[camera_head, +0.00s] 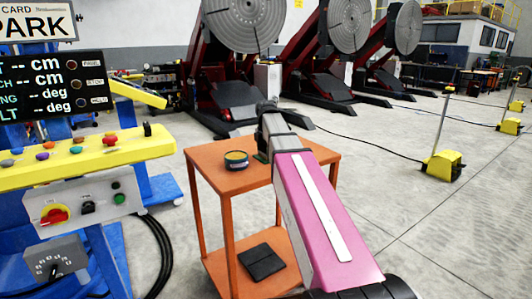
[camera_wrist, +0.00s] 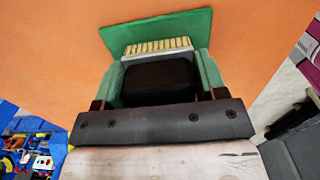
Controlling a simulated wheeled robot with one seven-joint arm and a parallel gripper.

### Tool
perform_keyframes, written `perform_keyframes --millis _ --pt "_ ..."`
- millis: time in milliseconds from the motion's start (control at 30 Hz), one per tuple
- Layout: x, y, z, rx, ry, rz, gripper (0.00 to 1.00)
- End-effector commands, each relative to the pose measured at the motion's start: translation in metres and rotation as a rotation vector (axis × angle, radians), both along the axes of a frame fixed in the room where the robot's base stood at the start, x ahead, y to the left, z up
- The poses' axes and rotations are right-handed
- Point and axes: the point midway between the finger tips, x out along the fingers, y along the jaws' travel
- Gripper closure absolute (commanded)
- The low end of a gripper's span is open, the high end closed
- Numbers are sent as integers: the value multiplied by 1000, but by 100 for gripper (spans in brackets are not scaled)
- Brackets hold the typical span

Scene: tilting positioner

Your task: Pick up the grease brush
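The grease brush (camera_wrist: 158,46) shows in the wrist view as a row of pale yellow bristles with a light band below it. A black block (camera_wrist: 158,78), perhaps its handle, is nearer the camera. A green plate (camera_wrist: 195,24) lies behind the bristles, and green upright pieces flank the block; I cannot tell whether these belong to a holder or to my fingers. My gripper (camera_wrist: 160,95) is right over the brush. In the head view my gripper (camera_head: 266,112) is at the orange table's right side, above a dark green piece, and mostly hides the brush. Its finger opening is unclear.
The orange table (camera_head: 215,174) carries a round dark tin (camera_head: 236,160); a black flat item (camera_head: 262,262) lies on its lower shelf. A yellow control panel (camera_head: 90,157) stands at left. Large positioners stand behind. Yellow pedals (camera_head: 443,166) and cables lie on the floor at right.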

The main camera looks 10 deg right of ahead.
Motion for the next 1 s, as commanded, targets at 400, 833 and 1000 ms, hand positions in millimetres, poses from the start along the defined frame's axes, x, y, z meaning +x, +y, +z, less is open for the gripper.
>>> perform_keyframes --millis 400,833,1000 --pt "0 0 6 0 0 0 59" --pt "-15 33 61 0 -1 5 59" --pt "-29 66 83 0 -1 3 59"
